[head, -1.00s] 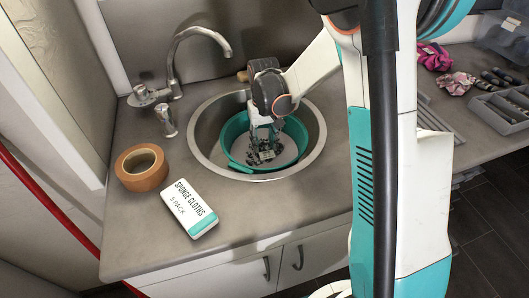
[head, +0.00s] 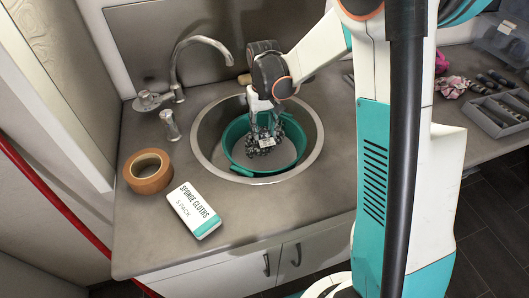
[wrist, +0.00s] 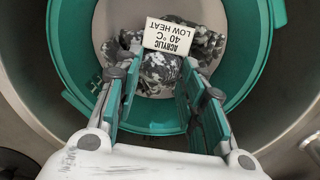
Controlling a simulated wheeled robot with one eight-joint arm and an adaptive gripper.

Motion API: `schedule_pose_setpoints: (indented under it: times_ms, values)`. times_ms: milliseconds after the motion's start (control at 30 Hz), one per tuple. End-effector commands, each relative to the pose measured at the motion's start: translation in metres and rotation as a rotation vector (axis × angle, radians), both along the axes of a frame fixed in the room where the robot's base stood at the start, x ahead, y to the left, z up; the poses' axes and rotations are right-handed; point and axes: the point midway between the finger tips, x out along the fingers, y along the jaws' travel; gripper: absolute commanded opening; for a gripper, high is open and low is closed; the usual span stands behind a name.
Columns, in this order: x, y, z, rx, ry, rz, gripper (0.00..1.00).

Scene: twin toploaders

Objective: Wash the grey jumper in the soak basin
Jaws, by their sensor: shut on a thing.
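The grey jumper, a bunched cloth in a grey, black and white camouflage pattern (head: 258,150), is in the teal soak basin (head: 236,161). Its white label, reading "ACRYLIC 40 °C LOW HEAT" (wrist: 168,37), shows upside down in the wrist view. My gripper (head: 264,126) reaches down into the basin from above and is shut on the jumper. In the wrist view the fingers (wrist: 161,70) flank the patterned cloth (wrist: 158,80). I cannot tell whether the cloth touches the basin floor. No water is clearly visible.
The basin stands in a round steel sink (head: 314,130). A tap (head: 178,65) rises behind left. A tape roll (head: 147,171) and a sponge cloths pack (head: 194,210) lie on the counter at left. A grey divided tray (head: 495,115) is far right.

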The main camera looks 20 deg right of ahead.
Motion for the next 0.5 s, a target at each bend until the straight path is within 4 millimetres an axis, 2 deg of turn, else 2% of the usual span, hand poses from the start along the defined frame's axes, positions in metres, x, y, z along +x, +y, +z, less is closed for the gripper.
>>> schedule_pose_setpoints:
  times_ms: [500]
  values:
    - [0.0,0.0,0.04,0.0,0.0,0.0,0.0]
